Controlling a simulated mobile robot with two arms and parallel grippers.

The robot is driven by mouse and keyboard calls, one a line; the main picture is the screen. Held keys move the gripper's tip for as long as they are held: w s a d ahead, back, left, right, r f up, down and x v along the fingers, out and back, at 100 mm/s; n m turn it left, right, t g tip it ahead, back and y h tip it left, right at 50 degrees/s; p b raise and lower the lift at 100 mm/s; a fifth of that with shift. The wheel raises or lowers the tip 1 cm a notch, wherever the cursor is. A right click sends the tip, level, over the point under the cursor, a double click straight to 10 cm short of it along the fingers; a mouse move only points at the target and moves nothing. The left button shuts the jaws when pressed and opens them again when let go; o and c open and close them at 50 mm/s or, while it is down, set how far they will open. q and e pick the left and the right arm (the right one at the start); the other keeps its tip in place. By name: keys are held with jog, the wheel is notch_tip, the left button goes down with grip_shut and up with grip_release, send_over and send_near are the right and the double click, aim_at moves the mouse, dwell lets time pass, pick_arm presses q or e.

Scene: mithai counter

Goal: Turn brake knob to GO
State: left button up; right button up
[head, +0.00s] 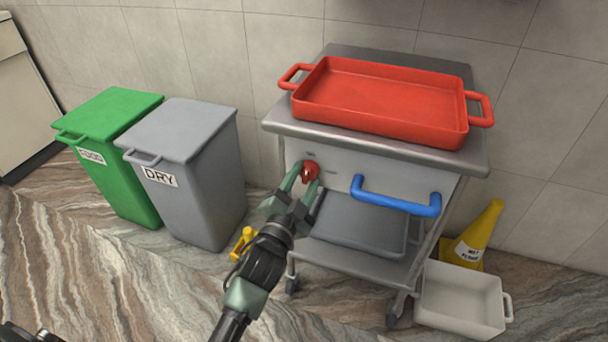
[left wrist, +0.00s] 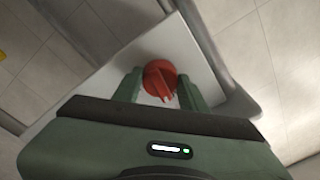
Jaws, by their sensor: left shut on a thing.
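The brake knob (head: 310,170) is a small red round knob on the left part of the grey front panel of a metal cart (head: 296,150). In the left wrist view the red knob (left wrist: 159,76) shows its raised grip bar between the fingers. My left gripper (head: 302,178) reaches the knob from the front and is shut on it, with a green finger on each side. The markings around the knob are too small to read. My right gripper does not show clearly in either view.
A red tray (head: 385,95) with two handles sits on the cart top. A blue handle (head: 395,203) is right of the knob. A grey bin (head: 205,190) and green bin (head: 125,180) stand left. A yellow cone (head: 478,235) and white tub (head: 460,300) are at right.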

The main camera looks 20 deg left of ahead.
pick_arm(q)
jog(key=shift+n, duration=0.4)
jog(key=shift+f+n+p, duration=0.1)
jog(key=shift+n+p, duration=0.35)
jog(key=shift+n, duration=0.45)
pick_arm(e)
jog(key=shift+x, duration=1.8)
pick_arm(q)
jog(key=o, duration=1.4)
